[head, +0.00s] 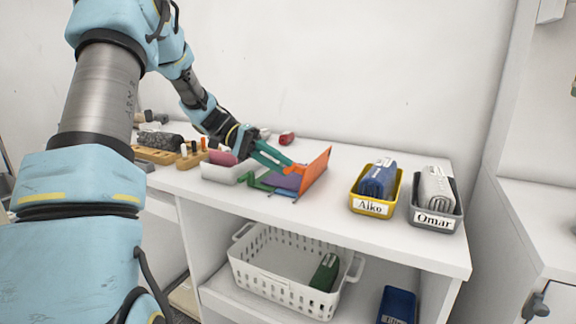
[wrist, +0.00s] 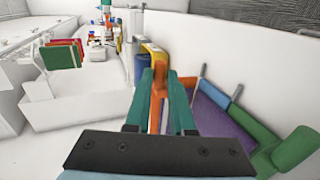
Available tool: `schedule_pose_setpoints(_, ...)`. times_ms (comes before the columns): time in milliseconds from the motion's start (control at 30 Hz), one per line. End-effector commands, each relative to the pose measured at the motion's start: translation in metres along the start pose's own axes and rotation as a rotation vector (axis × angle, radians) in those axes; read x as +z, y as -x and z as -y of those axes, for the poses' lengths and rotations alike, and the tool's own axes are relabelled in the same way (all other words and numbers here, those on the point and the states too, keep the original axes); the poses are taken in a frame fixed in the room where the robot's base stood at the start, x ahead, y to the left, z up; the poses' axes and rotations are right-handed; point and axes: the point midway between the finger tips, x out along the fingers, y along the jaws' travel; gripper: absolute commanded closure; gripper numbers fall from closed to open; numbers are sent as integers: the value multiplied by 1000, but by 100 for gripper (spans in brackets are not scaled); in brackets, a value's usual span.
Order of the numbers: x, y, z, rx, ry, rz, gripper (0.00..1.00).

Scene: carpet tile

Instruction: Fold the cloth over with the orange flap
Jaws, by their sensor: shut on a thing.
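The orange flap (head: 318,169) stands tilted up, near upright, at the right side of the folding board on the white counter. The purple cloth (head: 284,182) lies beside it, partly hidden by my gripper; it also shows in the wrist view (wrist: 212,118). Green and blue parts (head: 257,181) show at the board's left; I cannot tell how they join. My gripper (head: 289,165) has teal fingers and is shut on an orange part of the flap. In the wrist view the orange (wrist: 158,98) shows between the fingertips.
A yellow bin marked Aiko (head: 369,207) and a grey bin marked Omar (head: 434,221) hold folded cloths at the right. A white tray (head: 222,174) stands close at the left. A white basket (head: 277,288) is on the shelf below. Counter between board and bins is clear.

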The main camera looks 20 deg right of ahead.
Motion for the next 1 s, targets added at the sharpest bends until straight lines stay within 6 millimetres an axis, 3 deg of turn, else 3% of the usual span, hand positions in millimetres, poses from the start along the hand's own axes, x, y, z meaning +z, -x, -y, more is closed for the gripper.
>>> schedule_pose_setpoints(33, 3, 0, 18, -14, 17, 3, 100)
schedule_pose_setpoints(200, 3, 5, 28, -12, 18, 7, 100)
schedule_pose_setpoints(1000, 3, 13, 45, -10, 14, 11, 100)
